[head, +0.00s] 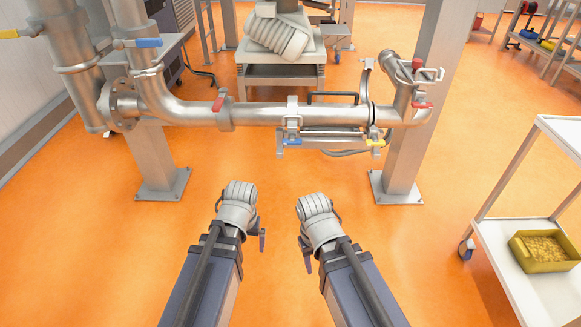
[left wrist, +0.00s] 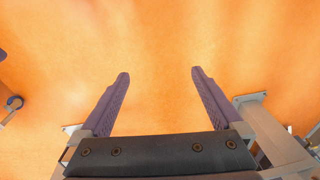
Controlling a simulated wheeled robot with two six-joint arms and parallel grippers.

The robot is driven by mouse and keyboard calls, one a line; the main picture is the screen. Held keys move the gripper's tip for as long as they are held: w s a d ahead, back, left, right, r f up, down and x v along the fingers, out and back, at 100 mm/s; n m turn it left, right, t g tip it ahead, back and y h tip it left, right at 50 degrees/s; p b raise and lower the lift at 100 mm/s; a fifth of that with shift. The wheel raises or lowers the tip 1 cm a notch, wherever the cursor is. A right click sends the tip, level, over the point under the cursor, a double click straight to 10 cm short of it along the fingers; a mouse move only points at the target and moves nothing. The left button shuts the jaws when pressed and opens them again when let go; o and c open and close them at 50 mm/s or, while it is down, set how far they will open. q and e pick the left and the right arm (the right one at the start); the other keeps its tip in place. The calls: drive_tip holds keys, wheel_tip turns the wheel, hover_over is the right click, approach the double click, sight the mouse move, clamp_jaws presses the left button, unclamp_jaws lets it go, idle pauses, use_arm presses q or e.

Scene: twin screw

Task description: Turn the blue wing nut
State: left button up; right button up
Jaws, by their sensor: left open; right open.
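A small blue wing nut (head: 292,142) sits on the clamp hanging under the horizontal steel pipe, near the middle of the head view. A yellow one (head: 375,143) is to its right on the same assembly. My left gripper (head: 240,218) is below and left of the blue wing nut in the head view, apart from it. The left wrist view shows its two fingers (left wrist: 159,88) spread wide with only orange floor between them. My right gripper (head: 320,224) is below and slightly right of the wing nut, also apart and holding nothing visible. Its fingertips are partly hidden by the wrist.
The horizontal pipe (head: 258,114) spans two steel posts, left (head: 160,160) and right (head: 400,150). A white cart (head: 500,262) with a yellow bin (head: 545,262) stands at right. The floor around the grippers is clear.

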sight(292, 144)
use_arm(q)
drive_tip(key=w+a+f+n+t+y+b, duration=0.3)
drive_tip(key=w+a+f+b, duration=0.2)
drive_tip(key=w+f+b, duration=0.3)
drive_tip(key=w+a+r+n+t+y+b, duration=0.1)
drive_tip(key=w+r+t+y+b, duration=0.2)
drive_tip(key=w, duration=0.4)
drive_tip(key=w+d+r+t+h, duration=0.2)
drive_tip(key=w+d+r+t, duration=0.5)
drive_tip(key=w+r, duration=0.15)
drive_tip(key=w+d+r+m+t+h, duration=0.25)
drive_tip(key=d+r+t+h, duration=0.2)
drive_tip(key=d, duration=0.65)
drive_tip(key=shift+m, duration=0.45)
drive_tip(key=shift+w+d+r, duration=0.1)
drive_tip(key=shift+w+r, duration=0.15)
drive_tip(key=shift+w, duration=1.5)
drive_tip(key=shift+w+r, duration=0.2)
drive_tip(key=shift+w, duration=1.55)
use_arm(e)
wheel_tip(292, 144, down, 13)
drive_tip(key=w+a, duration=0.1)
drive_tip(key=shift+w+a, duration=0.15)
drive_tip(key=shift+w, duration=0.25)
